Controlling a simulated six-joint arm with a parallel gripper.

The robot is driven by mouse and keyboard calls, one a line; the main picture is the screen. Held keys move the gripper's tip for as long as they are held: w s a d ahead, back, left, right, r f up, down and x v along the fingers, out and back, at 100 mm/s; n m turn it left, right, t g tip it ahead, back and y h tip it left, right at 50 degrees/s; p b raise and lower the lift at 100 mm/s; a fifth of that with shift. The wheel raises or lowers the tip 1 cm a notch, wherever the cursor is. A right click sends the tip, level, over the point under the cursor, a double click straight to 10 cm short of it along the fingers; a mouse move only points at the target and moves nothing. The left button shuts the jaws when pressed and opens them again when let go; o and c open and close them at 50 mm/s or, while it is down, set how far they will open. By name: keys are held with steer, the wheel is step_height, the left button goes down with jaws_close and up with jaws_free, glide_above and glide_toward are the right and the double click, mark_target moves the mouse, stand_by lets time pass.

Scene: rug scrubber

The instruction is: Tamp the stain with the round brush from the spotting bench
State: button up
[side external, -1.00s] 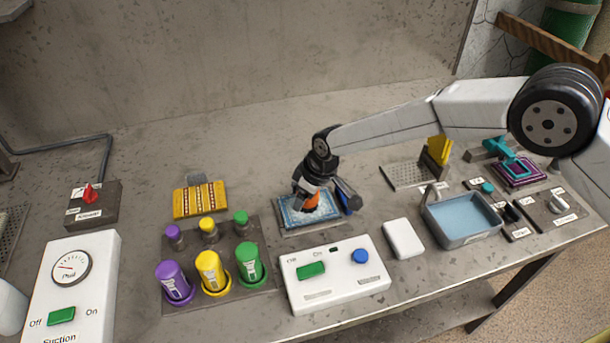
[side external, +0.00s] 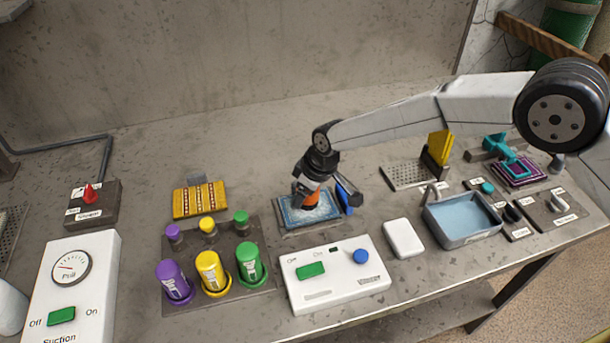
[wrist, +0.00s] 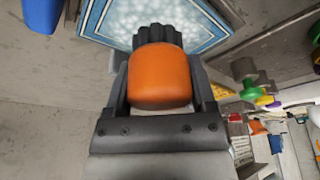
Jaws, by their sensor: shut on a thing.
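My gripper (side external: 309,190) is shut on the round brush, which has an orange handle (wrist: 160,80) and dark bristles (wrist: 165,33). The brush's orange part also shows in the side view (side external: 312,199). The bristle end is down at the small blue-bordered rug (side external: 290,218), over its pale, speckled middle. The rug also shows in the wrist view (wrist: 218,30). I cannot tell whether the bristles touch it. No separate stain can be made out; the brush and gripper hide part of the rug.
A blue block (side external: 345,197) stands close at the rug's right edge. In front is a white control box (side external: 335,275). Purple, yellow and green bottles (side external: 212,272) stand at left, a water basin (side external: 462,218) at right. The bench behind the rug is clear.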

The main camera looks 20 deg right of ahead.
steer(key=shift+f, duration=0.5)
stand_by(1.0)
steer(key=shift+r, duration=0.55)
steer(key=shift+f, duration=0.65)
stand_by(0.9)
steer(key=shift+r, duration=3.55)
